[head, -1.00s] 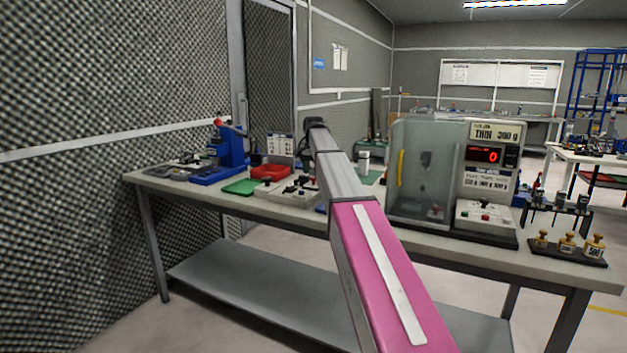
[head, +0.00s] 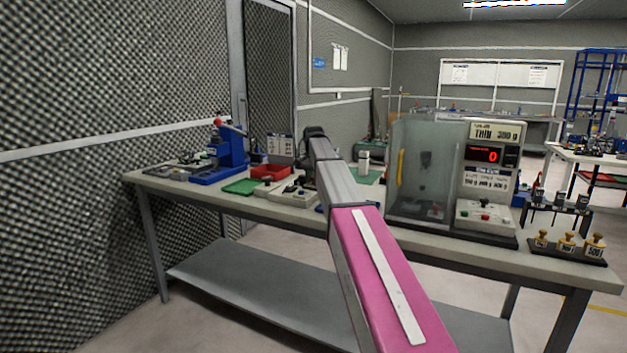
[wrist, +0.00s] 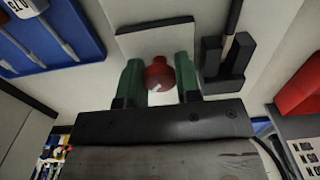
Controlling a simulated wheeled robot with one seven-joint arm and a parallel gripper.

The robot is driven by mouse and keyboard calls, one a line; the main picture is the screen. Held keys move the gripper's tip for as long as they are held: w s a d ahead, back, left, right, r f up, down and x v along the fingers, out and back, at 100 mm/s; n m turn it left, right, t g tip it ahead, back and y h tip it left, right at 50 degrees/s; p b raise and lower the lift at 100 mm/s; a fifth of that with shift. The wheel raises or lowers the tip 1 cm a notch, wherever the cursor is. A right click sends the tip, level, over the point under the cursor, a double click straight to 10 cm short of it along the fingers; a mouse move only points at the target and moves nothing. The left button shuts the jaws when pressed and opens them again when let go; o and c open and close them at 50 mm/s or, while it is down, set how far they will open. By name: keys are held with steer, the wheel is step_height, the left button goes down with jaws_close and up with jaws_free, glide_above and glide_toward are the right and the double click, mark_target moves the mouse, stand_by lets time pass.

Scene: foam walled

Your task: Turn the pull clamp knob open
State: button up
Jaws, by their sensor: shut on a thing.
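A small round red knob (wrist: 159,76) with a white mark on it shows in the wrist view, in front of a pale square plate (wrist: 157,40) with a dark edge. My gripper (wrist: 159,62) has two green fingers, one on each side of the knob, and it is shut on the knob. The knob's shaft and clamp body are hidden. In the head view my arm reaches over the bench, and my gripper and the knob are hidden behind it.
In the wrist view, a dark forked block (wrist: 226,62) stands close right of my fingers. A blue tray (wrist: 62,38) with metal tools lies upper left, and a red object (wrist: 300,88) is at the right edge. In the head view, a clear-walled test unit (head: 425,175) stands right of my arm.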

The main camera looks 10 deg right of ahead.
steer(key=n, duration=0.4)
steer(key=shift+n, duration=0.3)
steer(key=n, duration=0.9)
steer(key=shift+n, duration=2.2)
steer(key=o, duration=0.9)
steer(key=shift+o, duration=0.2)
